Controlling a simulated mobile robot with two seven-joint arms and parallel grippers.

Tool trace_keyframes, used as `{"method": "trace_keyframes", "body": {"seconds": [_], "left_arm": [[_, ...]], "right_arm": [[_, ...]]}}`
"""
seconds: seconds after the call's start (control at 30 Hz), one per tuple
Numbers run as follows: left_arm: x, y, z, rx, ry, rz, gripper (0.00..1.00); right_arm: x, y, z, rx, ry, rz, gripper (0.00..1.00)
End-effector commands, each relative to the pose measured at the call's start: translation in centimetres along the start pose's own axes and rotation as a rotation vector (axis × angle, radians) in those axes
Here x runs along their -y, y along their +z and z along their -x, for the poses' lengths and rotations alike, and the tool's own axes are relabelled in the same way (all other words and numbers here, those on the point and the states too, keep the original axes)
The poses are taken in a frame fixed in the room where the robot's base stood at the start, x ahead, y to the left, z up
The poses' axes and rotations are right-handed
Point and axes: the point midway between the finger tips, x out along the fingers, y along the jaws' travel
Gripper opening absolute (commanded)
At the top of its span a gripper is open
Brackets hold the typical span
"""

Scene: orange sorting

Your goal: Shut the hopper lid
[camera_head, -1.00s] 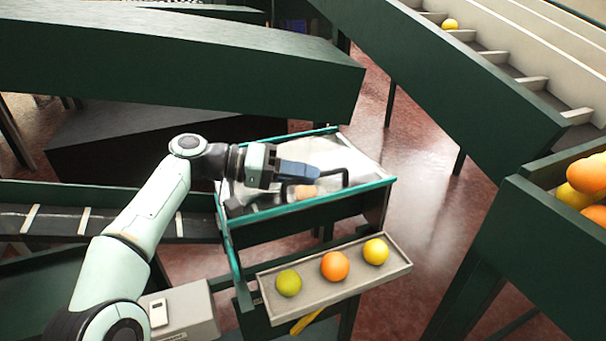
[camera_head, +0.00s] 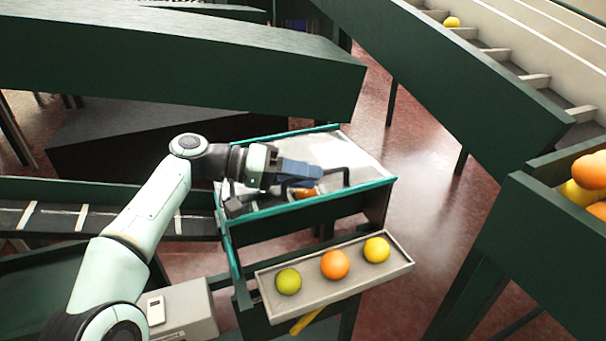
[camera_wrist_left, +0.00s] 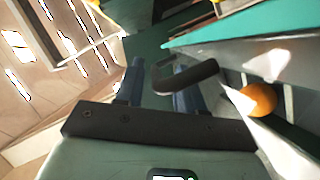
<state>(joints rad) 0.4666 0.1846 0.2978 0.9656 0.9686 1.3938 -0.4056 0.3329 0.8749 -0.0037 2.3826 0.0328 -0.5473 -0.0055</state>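The hopper (camera_head: 310,208) has a teal rim and stands in the middle of the head view. A pale metal panel, seemingly its lid (camera_head: 362,158), shows at its top right with a dark bent handle (camera_head: 346,178). Its exact angle is hard to tell. My left gripper (camera_head: 303,176) is over the hopper, its blue fingers pointing right toward the handle. In the left wrist view the fingers (camera_wrist_left: 160,85) are apart, with the dark handle (camera_wrist_left: 190,76) at the right finger; contact is unclear. An orange (camera_wrist_left: 258,99) shows inside the hopper. My right gripper is out of view.
A grey tray (camera_head: 345,286) with a green, an orange and a yellow fruit sits at the hopper's front. A green chute (camera_head: 180,55) crosses behind. A green bin (camera_head: 540,215) of fruit stands right. Red floor between is clear.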

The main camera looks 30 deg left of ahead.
Motion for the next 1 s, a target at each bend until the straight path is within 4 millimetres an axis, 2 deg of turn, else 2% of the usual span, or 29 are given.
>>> {"method": "trace_keyframes", "body": {"seconds": [0.13,0.23,0.53,0.73,1.0], "left_arm": [[0.1,-0.1,0.7,-0.003,-0.004,0.001,0.38],[0.0,-0.2,2.0,-0.005,-0.004,-0.001,0.38],[-0.2,-0.2,8.8,-0.005,-0.004,0.000,0.38],[-0.2,-0.1,12.1,-0.002,-0.002,0.000,0.38],[0.0,0.0,13.4,0.000,0.001,0.000,0.38]], "right_arm": [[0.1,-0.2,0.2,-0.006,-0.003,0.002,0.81],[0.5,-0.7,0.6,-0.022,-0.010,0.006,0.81],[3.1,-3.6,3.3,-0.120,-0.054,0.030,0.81],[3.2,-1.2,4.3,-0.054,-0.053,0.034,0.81],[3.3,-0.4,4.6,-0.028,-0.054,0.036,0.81]]}}
